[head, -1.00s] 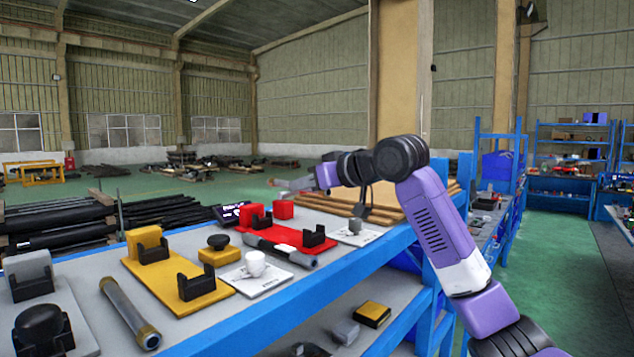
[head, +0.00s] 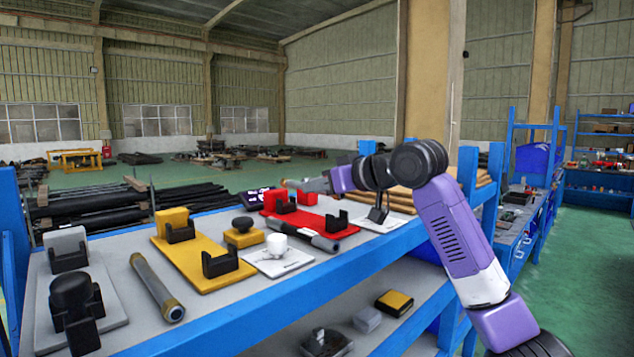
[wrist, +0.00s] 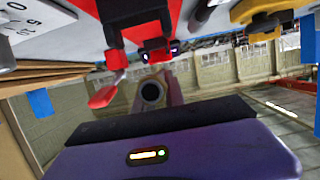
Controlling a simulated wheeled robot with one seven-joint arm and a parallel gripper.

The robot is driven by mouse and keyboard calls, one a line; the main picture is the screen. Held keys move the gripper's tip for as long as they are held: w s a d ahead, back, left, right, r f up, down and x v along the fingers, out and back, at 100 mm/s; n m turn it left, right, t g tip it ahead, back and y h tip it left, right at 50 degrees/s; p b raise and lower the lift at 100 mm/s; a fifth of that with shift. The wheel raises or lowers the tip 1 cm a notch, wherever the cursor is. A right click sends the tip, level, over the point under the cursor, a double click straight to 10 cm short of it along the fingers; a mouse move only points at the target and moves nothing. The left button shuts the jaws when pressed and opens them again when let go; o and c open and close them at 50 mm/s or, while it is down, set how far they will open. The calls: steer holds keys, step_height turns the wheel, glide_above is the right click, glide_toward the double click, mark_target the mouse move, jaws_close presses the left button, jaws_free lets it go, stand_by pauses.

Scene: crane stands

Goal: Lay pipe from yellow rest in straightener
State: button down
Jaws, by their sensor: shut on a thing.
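My gripper (head: 318,185) is shut on a grey pipe (head: 296,184) above the far side of the bench, behind the red stand. In the wrist view, the pipe's round open end (wrist: 151,92) faces the camera. The yellow rest (head: 190,262), a yellow plate with black cradles, is empty. The red stand (head: 318,219) has a red block and black cradles. The grey stand (head: 113,300) at left has a grey block, a black cradle and a black knob. I cannot tell from the pictures which stand is the straightener.
One loose pipe (head: 156,286) lies between the grey and yellow stands; another (head: 303,235) lies by the red stand's front edge. A white cup (head: 277,245) stands on a white plate. A yellow block with a black knob (head: 243,236) sits beside the yellow rest. Blue posts (head: 15,235) flank the bench.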

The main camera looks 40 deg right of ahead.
steer(key=shift+f+b, duration=0.9)
steer(key=shift+f, duration=1.05)
steer(key=c, duration=1.3)
jaws_free()
steer(key=shift+s, duration=0.1)
steer(key=b+v, duration=0.2)
steer(key=v, duration=0.5)
steer(key=shift+s+r, duration=0.15)
steer(key=shift+s, duration=0.15)
